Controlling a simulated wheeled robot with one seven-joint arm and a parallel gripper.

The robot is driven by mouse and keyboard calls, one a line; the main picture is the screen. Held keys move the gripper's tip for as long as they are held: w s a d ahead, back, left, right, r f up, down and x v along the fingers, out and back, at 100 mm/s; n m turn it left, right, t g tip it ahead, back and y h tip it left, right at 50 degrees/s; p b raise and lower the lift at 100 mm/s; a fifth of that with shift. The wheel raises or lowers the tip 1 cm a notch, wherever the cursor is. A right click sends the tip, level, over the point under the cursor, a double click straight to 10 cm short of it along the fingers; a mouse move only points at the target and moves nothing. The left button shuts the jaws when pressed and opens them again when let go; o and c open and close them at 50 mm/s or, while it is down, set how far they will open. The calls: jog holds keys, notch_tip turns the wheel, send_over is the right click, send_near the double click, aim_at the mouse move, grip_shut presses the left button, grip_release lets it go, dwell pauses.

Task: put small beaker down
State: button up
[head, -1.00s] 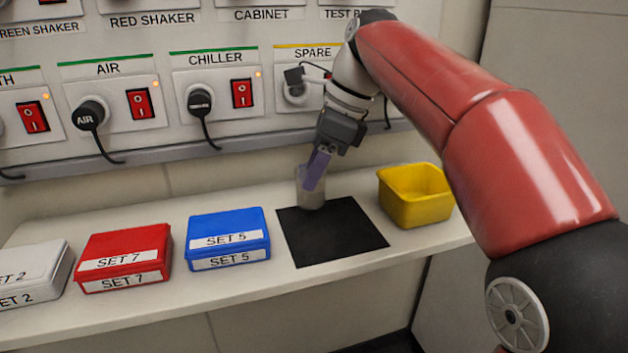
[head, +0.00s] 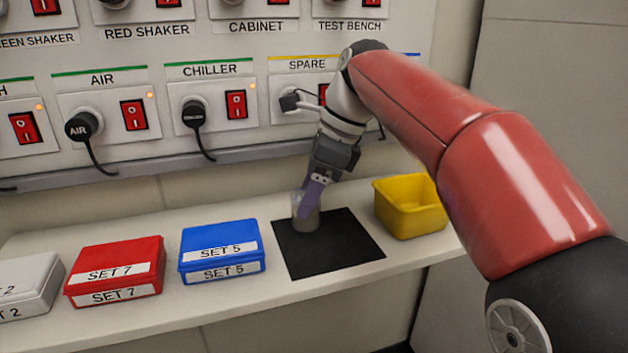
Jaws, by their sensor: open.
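The small beaker (head: 307,222) is a clear, greyish cup standing upright on the back part of the black mat (head: 340,256). My gripper (head: 312,202) reaches down to it from above, with its purple fingers at the beaker's near side and rim. The fingers are open, though the gap between them is hard to see from here. Part of the beaker is hidden behind the fingers.
A yellow bin (head: 410,212) stands close to the right of the mat. A blue SET 5 box (head: 221,236), a red SET 7 box (head: 115,255) and a white box (head: 30,275) line the shelf (head: 215,303) at left. A socket panel with plugs and cables (head: 190,112) rises behind.

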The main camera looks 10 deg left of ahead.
jog(key=p+v, duration=0.1)
jog(key=v, duration=1.1)
jog(key=shift+d, duration=0.15)
